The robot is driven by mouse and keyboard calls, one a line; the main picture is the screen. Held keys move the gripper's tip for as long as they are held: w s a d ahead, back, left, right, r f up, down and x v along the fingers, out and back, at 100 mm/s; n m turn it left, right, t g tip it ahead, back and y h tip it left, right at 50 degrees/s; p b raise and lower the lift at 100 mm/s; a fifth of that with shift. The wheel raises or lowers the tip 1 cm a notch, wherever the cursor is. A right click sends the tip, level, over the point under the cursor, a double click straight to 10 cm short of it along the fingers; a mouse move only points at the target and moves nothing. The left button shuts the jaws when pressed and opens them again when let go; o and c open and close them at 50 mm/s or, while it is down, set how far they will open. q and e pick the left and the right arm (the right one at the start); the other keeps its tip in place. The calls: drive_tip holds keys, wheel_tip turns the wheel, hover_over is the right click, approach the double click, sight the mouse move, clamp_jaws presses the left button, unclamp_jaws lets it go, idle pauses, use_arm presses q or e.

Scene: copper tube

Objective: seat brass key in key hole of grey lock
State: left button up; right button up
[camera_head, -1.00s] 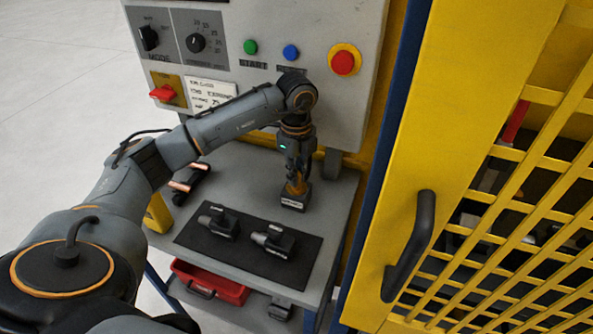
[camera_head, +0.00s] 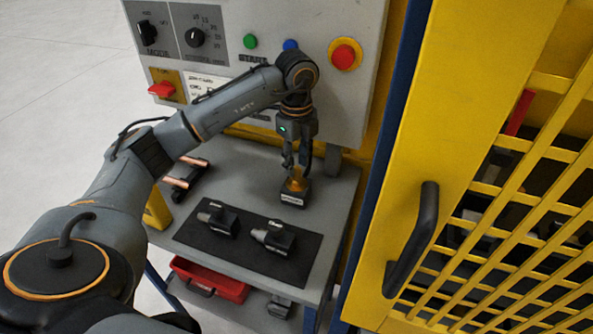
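I cannot make out a brass key or a grey lock by those names. A small dark block (camera_head: 294,199) with a white label stands on the grey bench, and an amber-orange piece (camera_head: 297,184) sits upright on its top. My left gripper (camera_head: 295,168) points down just above this piece. Its two fingers look parted, with nothing seen held between them. The fingertips are close to the top of the amber piece; whether they touch is too small to tell. My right gripper is not in view.
A black mat (camera_head: 250,247) with two dark fittings lies in front of the block. A dark holder with copper tubes (camera_head: 185,173) is at the left. The control panel (camera_head: 345,105) stands behind; a yellow cage door (camera_head: 400,220) bounds the right. A red bin (camera_head: 225,285) sits below.

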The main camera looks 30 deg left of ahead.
use_arm(q)
wheel_tip(320, 180, up, 9)
drive_tip(key=shift+f, duration=0.1)
idle(0.7)
